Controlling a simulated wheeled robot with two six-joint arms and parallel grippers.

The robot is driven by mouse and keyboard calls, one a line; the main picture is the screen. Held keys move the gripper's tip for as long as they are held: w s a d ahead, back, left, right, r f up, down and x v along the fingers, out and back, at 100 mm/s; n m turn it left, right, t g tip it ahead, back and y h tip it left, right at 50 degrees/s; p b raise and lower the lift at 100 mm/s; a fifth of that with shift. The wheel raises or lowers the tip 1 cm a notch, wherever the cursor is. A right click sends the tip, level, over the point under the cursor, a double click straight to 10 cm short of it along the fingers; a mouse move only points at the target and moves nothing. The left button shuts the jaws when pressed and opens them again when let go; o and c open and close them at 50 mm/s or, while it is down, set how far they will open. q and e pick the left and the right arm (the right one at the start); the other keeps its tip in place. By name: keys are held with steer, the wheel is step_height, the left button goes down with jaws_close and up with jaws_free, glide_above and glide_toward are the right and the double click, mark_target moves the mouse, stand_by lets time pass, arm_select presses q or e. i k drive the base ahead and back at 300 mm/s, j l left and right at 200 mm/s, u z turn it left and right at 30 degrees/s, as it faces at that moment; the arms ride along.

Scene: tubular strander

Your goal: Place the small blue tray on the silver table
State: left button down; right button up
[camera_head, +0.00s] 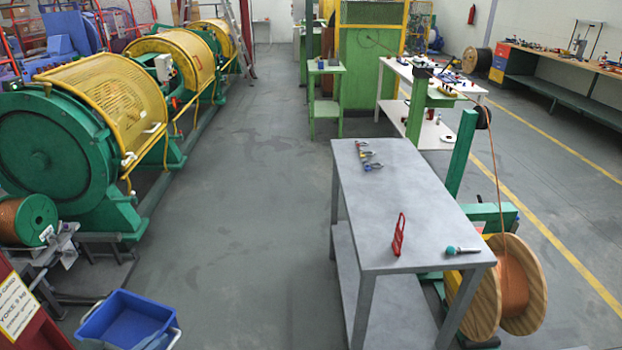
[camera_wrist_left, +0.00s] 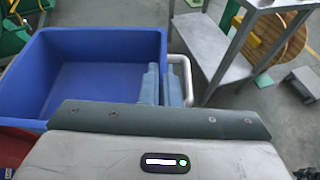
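The small blue tray (camera_head: 125,317) is at the bottom left of the head view, with pale handles at its sides. It fills the upper left of the left wrist view (camera_wrist_left: 60,70) and looks empty. My left gripper (camera_head: 152,342) is at its near right side. In the wrist view its fingers (camera_wrist_left: 160,86) are close together at the tray's right wall and handle, and appear shut on it. The exact contact is hidden. The silver table (camera_head: 420,212) stands to the right, apart from the tray. My right gripper is not in view.
On the table are several small tools (camera_head: 368,155) at the far end, a red item (camera_head: 398,236) and a green-handled tool (camera_head: 463,251) near the front. A cable spool (camera_head: 522,290) stands beside it. Open floor (camera_head: 240,230) lies between the strander (camera_head: 105,110) and the table.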

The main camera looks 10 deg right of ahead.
mark_target(385, 198)
steer(key=z, duration=1.75)
steer(key=i+z, duration=0.1)
steer(key=z, duration=0.3)
steer(key=i+z, duration=0.1)
steer(key=z, duration=0.3)
steer(key=i+z, duration=0.1)
steer(key=z, duration=0.3)
steer(key=i+z, duration=0.1)
steer(key=z, duration=0.35)
steer(key=i+j, duration=0.65)
steer(key=i, duration=0.15)
steer(key=i+j+u, duration=0.1)
steer(key=i+j, duration=0.55)
steer(key=i, duration=0.15)
steer(key=u, duration=0.4)
steer(key=i+u, duration=0.1)
steer(key=u, duration=0.3)
steer(key=l+u, duration=0.1)
steer(key=u, duration=0.3)
steer(key=i+l+u, duration=0.1)
steer(key=u, duration=0.3)
steer(key=i+j+u, duration=0.1)
steer(key=u, duration=0.3)
steer(key=i+j+u, duration=0.1)
steer(key=j+u, duration=0.2)
steer(key=u, duration=0.15)
steer(key=i+j+u, duration=0.15)
steer(key=u, duration=0.25)
